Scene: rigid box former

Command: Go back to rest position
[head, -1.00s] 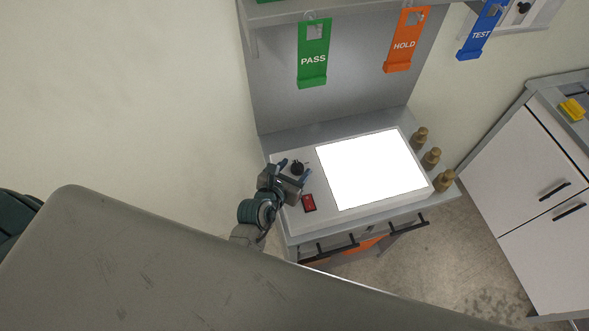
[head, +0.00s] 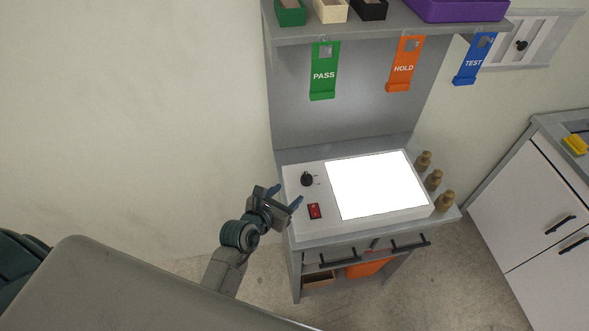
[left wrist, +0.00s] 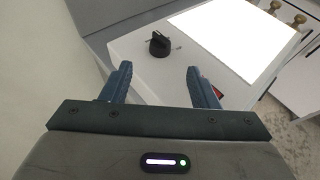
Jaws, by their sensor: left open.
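My left gripper (head: 284,197) is open and empty, just off the left edge of the light box (head: 378,219) in the head view. Its two blue fingers show spread apart in the left wrist view (left wrist: 160,85). Beyond them are the light box's black knob (left wrist: 159,44) and part of its red switch, mostly hidden by the right finger. In the head view the black knob (head: 307,179) and the red switch (head: 315,211) sit on the left of the white box, beside its bright lit panel (head: 376,185). My right gripper is not in view.
The grey workbench (head: 300,238) has drawers with black handles below. Several brass weights (head: 434,180) stand to the right of the box. Green PASS (head: 324,72), orange HOLD (head: 404,65) and blue TEST (head: 474,60) tags hang from the shelf (head: 390,26). Open floor lies left of the bench.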

